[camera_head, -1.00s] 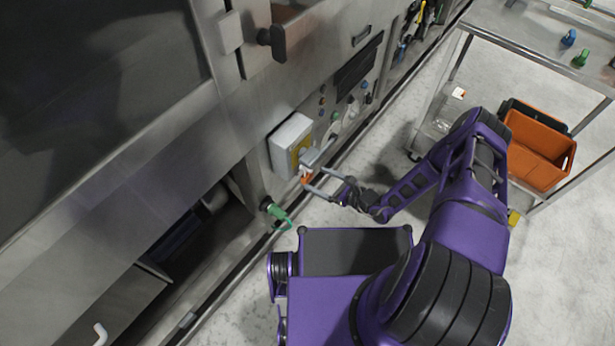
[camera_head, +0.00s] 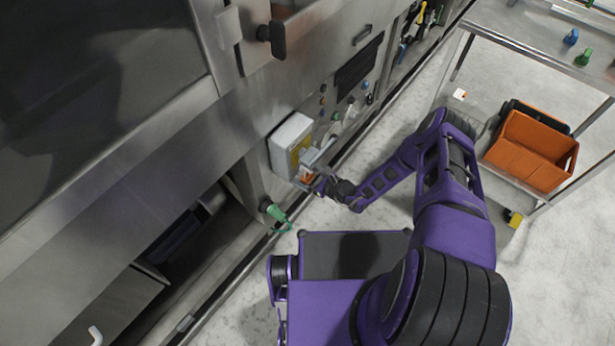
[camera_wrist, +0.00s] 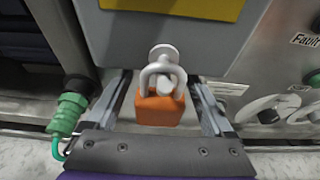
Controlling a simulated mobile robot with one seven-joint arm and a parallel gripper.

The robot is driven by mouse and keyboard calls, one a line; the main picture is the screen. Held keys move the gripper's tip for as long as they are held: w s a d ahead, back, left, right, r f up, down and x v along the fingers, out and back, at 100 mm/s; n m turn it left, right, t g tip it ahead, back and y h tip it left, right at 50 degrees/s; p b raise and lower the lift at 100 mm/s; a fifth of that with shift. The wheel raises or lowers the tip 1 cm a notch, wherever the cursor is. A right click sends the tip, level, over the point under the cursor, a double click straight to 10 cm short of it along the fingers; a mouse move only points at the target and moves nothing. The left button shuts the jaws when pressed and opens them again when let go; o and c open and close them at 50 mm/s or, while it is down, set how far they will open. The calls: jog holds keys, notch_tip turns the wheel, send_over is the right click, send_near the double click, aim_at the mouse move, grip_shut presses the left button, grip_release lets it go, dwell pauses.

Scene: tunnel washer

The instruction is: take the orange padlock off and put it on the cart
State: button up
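The orange padlock (camera_wrist: 160,108) hangs by its pale shackle from a round-ended peg on the front of a grey box (camera_wrist: 215,45) with a yellow plate. In the head view the padlock (camera_head: 306,178) shows as a small orange patch at the box (camera_head: 290,140), partly covered by my gripper (camera_head: 312,176). In the wrist view the two fingers of my gripper (camera_wrist: 161,85) stand open, one on each side of the padlock, with a visible gap on both sides. The cart (camera_head: 535,55) stands at the upper right.
An orange bin (camera_head: 530,150) sits on the cart's lower shelf. Blue (camera_head: 571,37) and green (camera_head: 583,57) items stand on its top. A green connector (camera_wrist: 68,113) is left of my gripper; knobs (camera_wrist: 268,108) are to the right. Open floor lies between machine and cart.

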grip_shut()
jog(key=shift+r, duration=0.15)
dwell(0.4)
